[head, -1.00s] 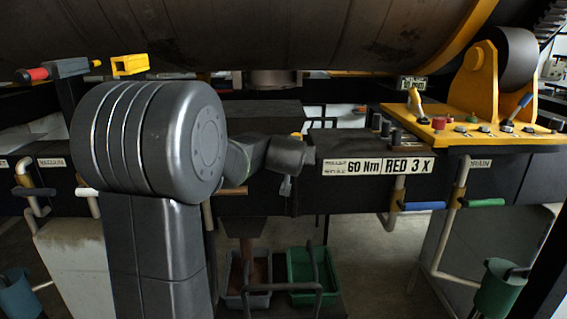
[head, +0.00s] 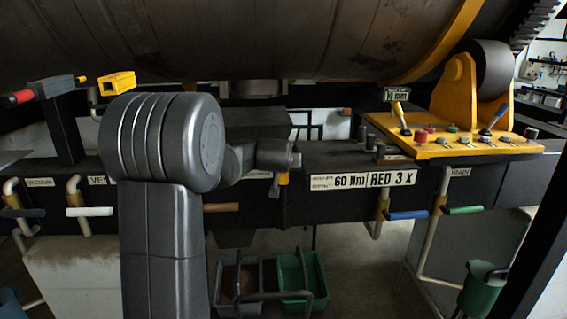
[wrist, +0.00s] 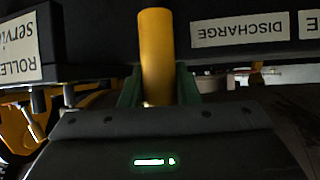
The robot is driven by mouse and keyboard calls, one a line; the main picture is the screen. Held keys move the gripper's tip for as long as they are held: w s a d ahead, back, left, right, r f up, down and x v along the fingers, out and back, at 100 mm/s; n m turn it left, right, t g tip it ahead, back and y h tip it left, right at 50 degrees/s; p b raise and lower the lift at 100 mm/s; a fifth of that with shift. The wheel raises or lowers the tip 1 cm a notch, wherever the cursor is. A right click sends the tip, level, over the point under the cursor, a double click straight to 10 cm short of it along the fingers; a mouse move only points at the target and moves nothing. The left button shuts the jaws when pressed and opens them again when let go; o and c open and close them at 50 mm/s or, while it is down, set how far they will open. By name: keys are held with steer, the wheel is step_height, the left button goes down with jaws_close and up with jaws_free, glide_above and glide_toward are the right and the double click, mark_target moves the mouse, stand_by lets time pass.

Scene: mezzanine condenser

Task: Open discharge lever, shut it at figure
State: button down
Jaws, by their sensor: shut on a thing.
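My gripper (head: 283,163) is at the black beam in the middle of the head view, left of the "60 Nm" label. Its green fingers (wrist: 158,88) are shut around a yellow cylindrical lever handle (wrist: 155,45) in the wrist view. The yellow handle (head: 283,179) also shows just below my gripper in the head view. A DISCHARGE label (wrist: 248,31) appears upside down beside the handle in the wrist view; the lever's pivot is hidden.
A yellow control panel (head: 450,143) with knobs and levers is at right. Blue (head: 408,215), green (head: 463,210), white (head: 90,212) and brown (head: 221,207) handles line the beam's front. Grey (head: 240,308) and green (head: 302,291) bins are below. A large drum (head: 270,40) hangs above.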

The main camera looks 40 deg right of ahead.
steer(key=c, duration=1.3)
jaws_free()
steer(key=shift+w, duration=0.1)
steer(key=shift+c, duration=0.2)
steer(key=shift+o, duration=1.2)
steer(key=shift+w+d, duration=0.1)
steer(key=b+v, duration=0.3)
steer(key=v, duration=1.1)
